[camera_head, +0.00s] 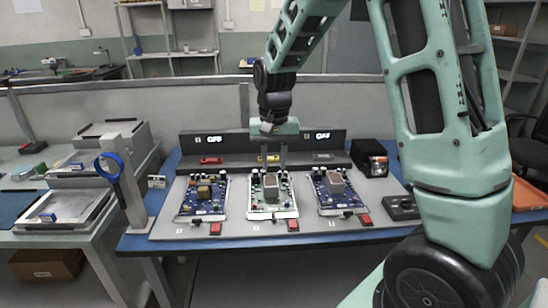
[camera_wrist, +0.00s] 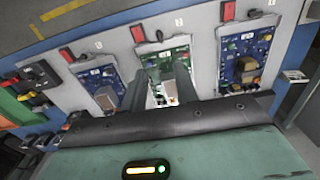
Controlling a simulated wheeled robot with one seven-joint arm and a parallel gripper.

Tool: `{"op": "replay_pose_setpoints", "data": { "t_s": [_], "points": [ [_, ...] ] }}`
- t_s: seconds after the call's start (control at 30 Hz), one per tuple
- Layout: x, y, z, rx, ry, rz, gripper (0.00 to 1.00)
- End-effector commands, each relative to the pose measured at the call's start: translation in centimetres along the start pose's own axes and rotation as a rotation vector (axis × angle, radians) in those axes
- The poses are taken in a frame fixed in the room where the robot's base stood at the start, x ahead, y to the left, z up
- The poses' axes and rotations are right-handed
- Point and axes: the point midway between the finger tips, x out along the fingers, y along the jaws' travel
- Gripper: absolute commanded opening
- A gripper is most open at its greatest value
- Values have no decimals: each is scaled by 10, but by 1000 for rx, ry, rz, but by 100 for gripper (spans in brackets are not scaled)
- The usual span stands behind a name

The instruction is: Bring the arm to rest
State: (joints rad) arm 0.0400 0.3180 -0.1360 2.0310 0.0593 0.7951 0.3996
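My arm reaches over the blue table, with my gripper (camera_head: 274,168) pointing down above the middle green circuit board (camera_head: 286,204). Its two fingers are apart, with a gap between them, and nothing is clearly held. A grey block (camera_head: 271,182) shows on the middle board just below the fingertips; I cannot tell whether they touch it. In the wrist view the two fingers (camera_wrist: 167,74) stand apart over the green board (camera_wrist: 172,55), with part of that board visible between them.
Blue boards stand at left (camera_head: 204,197) and right (camera_head: 334,192) of the middle one. A grey back panel (camera_head: 225,140) with displays is close behind my gripper. A black box (camera_head: 369,157) stands right, a blue ring on a post (camera_head: 109,167) left.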

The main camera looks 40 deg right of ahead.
Motion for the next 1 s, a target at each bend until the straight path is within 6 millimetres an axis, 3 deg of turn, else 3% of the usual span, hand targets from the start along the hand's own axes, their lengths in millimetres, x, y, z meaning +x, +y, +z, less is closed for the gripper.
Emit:
{"op": "replay_pose_setpoints", "data": {
  "t_s": [0.7, 0.77, 0.87, 1.0],
  "points": [
    [-5, -2, 2, -8, 0, -2, 30],
    [-7, -12, 14, -49, -3, -10, 30],
    [-10, -39, 51, -182, -10, -32, 30],
    [-17, -79, 139, -482, -21, -66, 30]
  ]
}}
